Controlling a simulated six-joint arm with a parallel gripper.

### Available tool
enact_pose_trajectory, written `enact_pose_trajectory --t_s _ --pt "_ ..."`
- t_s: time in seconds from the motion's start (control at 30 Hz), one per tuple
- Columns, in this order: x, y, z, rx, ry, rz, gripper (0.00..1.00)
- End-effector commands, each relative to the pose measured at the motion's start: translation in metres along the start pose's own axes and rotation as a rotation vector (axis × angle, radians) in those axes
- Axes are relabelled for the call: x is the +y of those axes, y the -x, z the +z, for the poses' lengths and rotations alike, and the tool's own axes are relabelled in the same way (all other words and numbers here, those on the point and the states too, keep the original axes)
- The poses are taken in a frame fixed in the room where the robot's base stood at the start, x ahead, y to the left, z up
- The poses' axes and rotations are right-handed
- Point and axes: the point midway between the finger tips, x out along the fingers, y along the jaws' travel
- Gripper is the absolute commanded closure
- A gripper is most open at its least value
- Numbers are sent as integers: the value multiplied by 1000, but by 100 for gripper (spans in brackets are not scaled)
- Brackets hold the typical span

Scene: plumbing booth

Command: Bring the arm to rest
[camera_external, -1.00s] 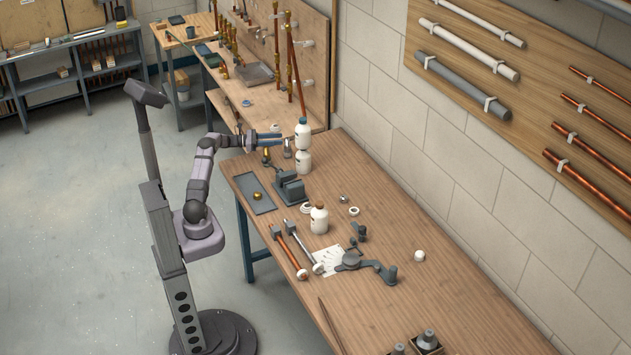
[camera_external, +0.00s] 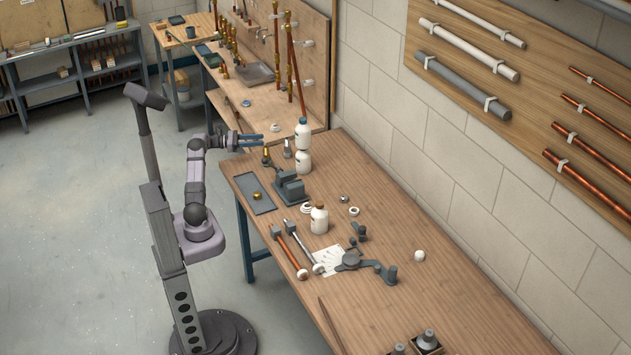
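My gripper (camera_external: 251,140) is at the end of my arm, above the far left corner of the workbench (camera_external: 420,250). Its two blue fingers point right and look parted, with nothing seen between them. A brass fitting (camera_external: 266,156) and a grey fitting (camera_external: 287,149) stand on the bench just below and right of the fingers.
A grey vise (camera_external: 289,187) and a tray (camera_external: 254,194) with a brass piece are near the bench's left edge. The floor (camera_external: 75,240) to the left is clear.

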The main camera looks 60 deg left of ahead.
Motion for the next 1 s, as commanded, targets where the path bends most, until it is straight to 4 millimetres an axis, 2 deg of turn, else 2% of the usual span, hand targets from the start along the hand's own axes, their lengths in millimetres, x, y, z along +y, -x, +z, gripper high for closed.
enact_pose_trajectory --t_s 0.17,0.27,0.37,0.57,0.7,0.77,0.9,1.0 --pt "0 -1 1 1 -2 -1 62" --pt "-4 -10 13 12 -23 -9 62" --pt "-12 -28 34 39 -70 -23 62" --pt "-43 -86 103 122 -241 -68 62" --pt "-76 -129 157 177 -398 -104 62" --pt "-102 -135 154 212 -503 -157 62" --pt "-164 -144 160 265 -764 -297 62" --pt "-210 -148 123 349 -825 -444 62"
